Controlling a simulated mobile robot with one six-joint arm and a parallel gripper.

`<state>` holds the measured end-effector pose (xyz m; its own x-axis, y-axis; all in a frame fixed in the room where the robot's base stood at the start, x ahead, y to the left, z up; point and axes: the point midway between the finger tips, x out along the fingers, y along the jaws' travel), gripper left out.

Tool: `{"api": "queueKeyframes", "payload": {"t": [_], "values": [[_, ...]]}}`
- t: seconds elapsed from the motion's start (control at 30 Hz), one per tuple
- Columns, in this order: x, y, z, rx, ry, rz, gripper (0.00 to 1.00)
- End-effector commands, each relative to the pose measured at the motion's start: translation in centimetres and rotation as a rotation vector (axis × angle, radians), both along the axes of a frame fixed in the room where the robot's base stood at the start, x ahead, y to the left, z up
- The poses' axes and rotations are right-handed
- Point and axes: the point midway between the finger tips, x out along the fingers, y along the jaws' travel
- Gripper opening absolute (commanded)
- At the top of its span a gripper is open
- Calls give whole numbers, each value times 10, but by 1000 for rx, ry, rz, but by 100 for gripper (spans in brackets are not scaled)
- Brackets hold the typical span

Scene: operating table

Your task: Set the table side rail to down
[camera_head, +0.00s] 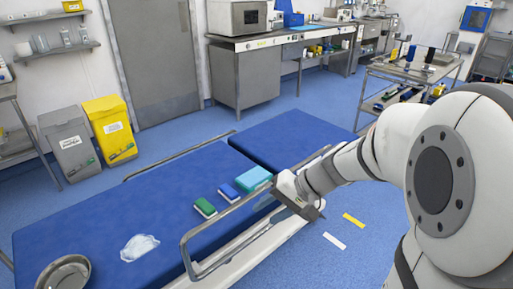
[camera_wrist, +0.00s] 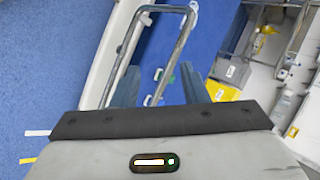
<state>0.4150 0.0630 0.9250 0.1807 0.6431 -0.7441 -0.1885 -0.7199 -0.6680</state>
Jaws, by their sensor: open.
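The operating table has a blue mattress (camera_head: 165,205) in two sections. Its near side rail (camera_head: 225,213) is a grey metal frame that stands up along the table's near long edge. My gripper (camera_head: 312,208) is at the right part of this rail, over the table's near edge. In the wrist view, my gripper (camera_wrist: 161,84) has its two dark fingers apart. The side rail (camera_wrist: 180,45) runs away from it as a long loop, and one bar passes between the fingers. I cannot tell whether the fingers touch it.
Green, blue and turquoise packs (camera_head: 255,178), a clear crumpled bag (camera_head: 139,247) and a metal bowl (camera_head: 63,274) lie on the mattress. A far rail (camera_head: 180,156) lines the other side. Yellow and grey bins (camera_head: 110,130) stand behind. Floor to the right is mostly free.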

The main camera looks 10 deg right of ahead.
Motion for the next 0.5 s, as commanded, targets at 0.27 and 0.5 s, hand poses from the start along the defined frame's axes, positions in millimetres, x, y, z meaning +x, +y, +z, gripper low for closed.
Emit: {"api": "queueKeyframes", "payload": {"t": [0.27, 0.5], "values": [[132, -42, -80, 407, -170, -346, 40], [195, -105, -120, 527, -326, -593, 40]]}}
